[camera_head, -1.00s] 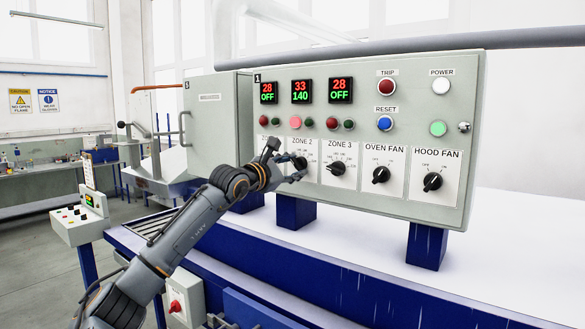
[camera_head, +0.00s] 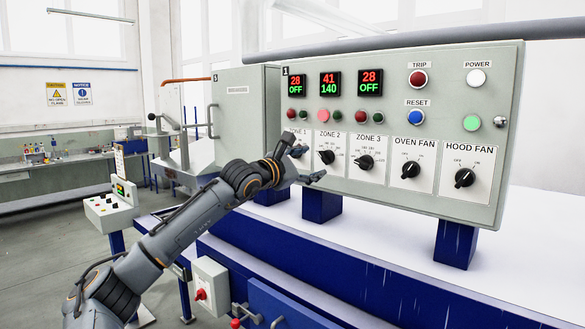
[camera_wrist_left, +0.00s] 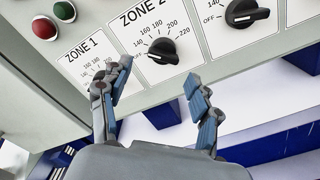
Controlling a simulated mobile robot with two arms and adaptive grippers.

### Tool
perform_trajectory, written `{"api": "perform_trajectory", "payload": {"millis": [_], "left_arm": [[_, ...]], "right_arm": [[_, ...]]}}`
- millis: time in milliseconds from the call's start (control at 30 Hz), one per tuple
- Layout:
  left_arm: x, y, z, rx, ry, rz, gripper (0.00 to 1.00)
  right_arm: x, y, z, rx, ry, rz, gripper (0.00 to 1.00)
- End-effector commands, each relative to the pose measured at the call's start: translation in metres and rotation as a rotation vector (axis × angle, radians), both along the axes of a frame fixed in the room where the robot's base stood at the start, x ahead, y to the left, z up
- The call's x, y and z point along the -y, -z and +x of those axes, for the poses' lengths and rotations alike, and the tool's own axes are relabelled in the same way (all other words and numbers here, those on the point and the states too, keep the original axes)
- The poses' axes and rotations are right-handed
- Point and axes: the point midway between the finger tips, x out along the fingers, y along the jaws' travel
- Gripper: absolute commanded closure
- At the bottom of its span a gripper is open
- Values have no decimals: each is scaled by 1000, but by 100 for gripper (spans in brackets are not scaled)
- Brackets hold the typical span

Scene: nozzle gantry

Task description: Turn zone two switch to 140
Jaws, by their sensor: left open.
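The zone two switch (camera_head: 326,157) is a black knob on a white plate under the ZONE 2 label, and it shows in the wrist view (camera_wrist_left: 161,50). The zone two display (camera_head: 330,83) reads 41 in red over 140 in green. My left gripper (camera_head: 301,161) is in front of the panel, to the left of and slightly below this knob. In the wrist view my left gripper (camera_wrist_left: 156,78) has its fingers spread, with nothing between them; the knob lies beyond the gap, apart from both fingertips. The knob's exact pointer direction is hard to read. My right gripper is not in view.
The zone one (camera_head: 299,150) and zone three (camera_head: 365,162) knobs flank it; the left finger partly covers zone one. Oven fan (camera_head: 411,170) and hood fan (camera_head: 464,178) knobs sit further right. Blue posts (camera_head: 321,205) carry the panel over a white top.

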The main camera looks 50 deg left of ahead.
Motion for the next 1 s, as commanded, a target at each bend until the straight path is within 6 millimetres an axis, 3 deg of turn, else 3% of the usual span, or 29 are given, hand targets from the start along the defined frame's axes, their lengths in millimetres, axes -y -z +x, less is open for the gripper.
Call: {"api": "perform_trajectory", "payload": {"millis": [700,1000], "left_arm": [[11,-3,-69,1,5,9,37],[12,-1,-78,-1,6,0,37]], "right_arm": [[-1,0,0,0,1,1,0],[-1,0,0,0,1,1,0]]}}
